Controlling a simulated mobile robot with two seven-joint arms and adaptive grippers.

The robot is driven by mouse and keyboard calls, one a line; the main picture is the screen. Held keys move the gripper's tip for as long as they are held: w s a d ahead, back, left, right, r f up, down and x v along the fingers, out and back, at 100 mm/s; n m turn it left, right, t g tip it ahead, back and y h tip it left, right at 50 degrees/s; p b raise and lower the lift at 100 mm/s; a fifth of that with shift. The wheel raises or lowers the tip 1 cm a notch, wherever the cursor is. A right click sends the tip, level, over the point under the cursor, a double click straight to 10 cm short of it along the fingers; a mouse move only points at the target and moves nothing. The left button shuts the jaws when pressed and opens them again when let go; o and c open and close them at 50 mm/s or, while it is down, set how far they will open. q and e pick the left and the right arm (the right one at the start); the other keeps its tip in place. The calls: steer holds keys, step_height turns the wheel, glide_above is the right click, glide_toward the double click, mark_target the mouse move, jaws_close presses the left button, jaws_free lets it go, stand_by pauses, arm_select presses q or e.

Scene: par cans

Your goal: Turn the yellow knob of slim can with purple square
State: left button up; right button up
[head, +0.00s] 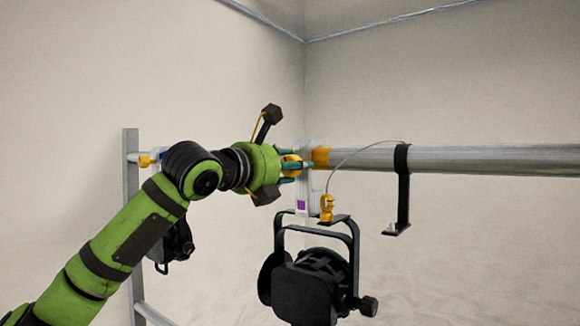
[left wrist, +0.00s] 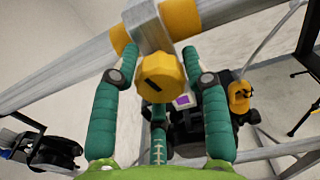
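The slim can with the purple square (head: 301,205) is a black lamp (head: 305,290) hanging from the horizontal pipe by a clamp. The purple square also shows in the left wrist view (left wrist: 183,100). The yellow knob (left wrist: 160,76) sits on the clamp at the pipe and faces the left wrist camera. In the head view it is mostly covered by my left gripper (head: 290,165). My left gripper's green fingers (left wrist: 160,62) stand apart on both sides of the knob, very close to it; I cannot tell whether they touch. My right gripper is not in view.
A silver pipe (head: 480,158) runs to the right, with a black strap (head: 403,190) and a thin safety cable. An orange hook piece (head: 326,207) hangs beside the purple square. Another black lamp (head: 175,243) hangs at left, partly behind my arm, near a metal upright (head: 131,190).

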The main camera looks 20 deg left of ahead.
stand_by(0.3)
arm_select(q)
steer(key=v, duration=1.2)
